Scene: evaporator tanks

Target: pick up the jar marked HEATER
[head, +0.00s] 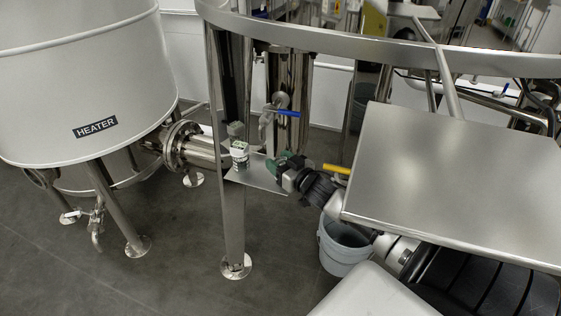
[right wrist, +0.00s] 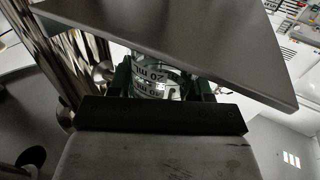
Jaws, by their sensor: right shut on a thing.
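My right gripper (head: 274,165), with green fingers, is at the right part of a small metal shelf (head: 262,183) in the head view. In the right wrist view the gripper (right wrist: 158,84) is shut on a clear jar (right wrist: 156,78) with "20 ml" scale marks. The fingers flank it, and no HEATER word can be read on it. A jar with a black-and-white label (head: 240,156) stands on the shelf, left of the gripper; its label is too small to read. My left gripper is not in view.
A big white tank with a HEATER plate (head: 96,127) stands at the left. A blue-handled valve (head: 284,113) is behind the shelf, and a yellow handle (head: 336,169) is right of the gripper. A grey bucket (head: 338,247) stands below. A metal plate (right wrist: 205,42) is close above the jar in the wrist view.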

